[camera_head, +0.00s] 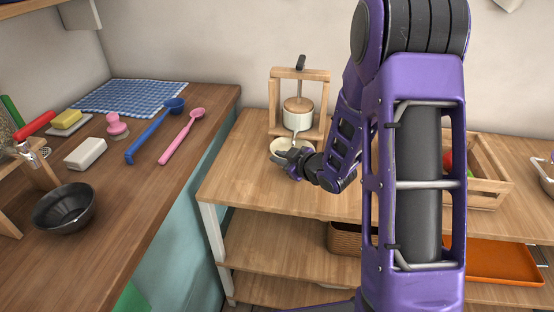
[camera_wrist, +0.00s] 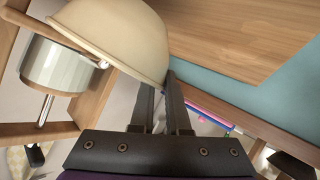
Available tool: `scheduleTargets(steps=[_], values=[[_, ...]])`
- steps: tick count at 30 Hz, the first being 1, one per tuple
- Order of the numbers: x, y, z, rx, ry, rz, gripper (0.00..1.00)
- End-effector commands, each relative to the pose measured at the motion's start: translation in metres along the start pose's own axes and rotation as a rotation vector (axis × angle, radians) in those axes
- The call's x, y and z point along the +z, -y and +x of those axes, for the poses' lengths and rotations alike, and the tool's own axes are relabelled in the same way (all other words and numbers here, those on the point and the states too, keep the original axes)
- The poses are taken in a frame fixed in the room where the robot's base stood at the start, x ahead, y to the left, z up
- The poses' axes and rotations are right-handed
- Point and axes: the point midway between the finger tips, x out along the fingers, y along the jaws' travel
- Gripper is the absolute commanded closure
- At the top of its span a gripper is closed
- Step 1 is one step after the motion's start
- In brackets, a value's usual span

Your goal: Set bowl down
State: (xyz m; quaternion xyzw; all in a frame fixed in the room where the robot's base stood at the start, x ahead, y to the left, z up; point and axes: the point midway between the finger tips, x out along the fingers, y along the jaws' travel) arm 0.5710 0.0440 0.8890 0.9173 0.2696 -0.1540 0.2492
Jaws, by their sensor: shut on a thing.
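A cream bowl (camera_head: 284,146) shows in the head view above the wooden shelf unit's top, just in front of a wooden press. My gripper (camera_head: 287,158) is at the bowl's near side and partly hides it. In the wrist view the bowl (camera_wrist: 118,36) fills the upper left, with its edge at my fingertips (camera_wrist: 162,88). My gripper is shut on the bowl's edge. I cannot tell whether the bowl touches the top (camera_head: 240,180) or hangs slightly above it.
The wooden press (camera_head: 272,103) with a white pot (camera_head: 298,118) stands right behind the bowl. A wooden crate (camera_head: 490,185) is to the right. The left counter holds a black bowl (camera_head: 64,210), ladles and a checked cloth (camera_head: 130,97). The top left of my gripper is clear.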

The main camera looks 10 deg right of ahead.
Motion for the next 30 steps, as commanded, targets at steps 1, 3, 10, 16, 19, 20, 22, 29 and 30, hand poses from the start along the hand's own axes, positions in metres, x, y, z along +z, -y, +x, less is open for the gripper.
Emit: scheduleTargets(steps=[1,3,10,16,19,20,22,29,30], values=[[-0.002,-0.002,0.000,0.003,-0.004,-0.002,1.00],[-0.002,-0.002,0.000,0.004,-0.004,-0.002,1.00],[0.003,0.000,0.002,0.003,-0.003,-0.001,1.00],[0.017,0.007,0.009,0.003,-0.002,-0.002,1.00],[0.023,0.009,0.012,0.003,-0.003,-0.002,1.00],[0.024,0.010,0.012,0.003,-0.003,-0.001,1.00],[0.025,0.010,0.013,0.003,-0.003,-0.001,1.00],[0.024,0.010,0.012,0.002,-0.003,-0.001,1.00],[0.024,0.010,0.012,0.002,-0.003,-0.001,1.00]])
